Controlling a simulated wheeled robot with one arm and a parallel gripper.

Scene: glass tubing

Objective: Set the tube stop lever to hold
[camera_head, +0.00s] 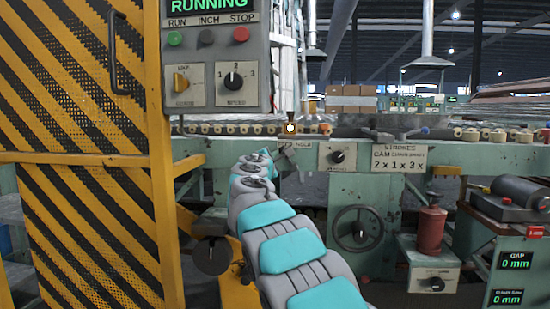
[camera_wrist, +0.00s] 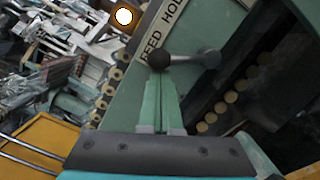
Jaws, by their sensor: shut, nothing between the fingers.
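The stop lever has a dark ball knob (camera_wrist: 160,59) and a grey arm running right to a round pivot (camera_wrist: 208,58) in the wrist view. The knob lies beside the word FEED on the label (camera_wrist: 163,28); the word HOL, cut off at the edge, is further up. My gripper (camera_wrist: 160,82) is shut and empty, its green fingertips just below the knob in the picture. I cannot tell whether they touch it. In the head view my arm reaches to the machine's rail, and the hold label (camera_head: 293,146) shows partly; the lever is hard to make out there.
A control box (camera_head: 215,50) reads RUNNING. A yellow-black striped guard (camera_head: 85,150) stands at left. A handwheel (camera_head: 358,229) is below the rail.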

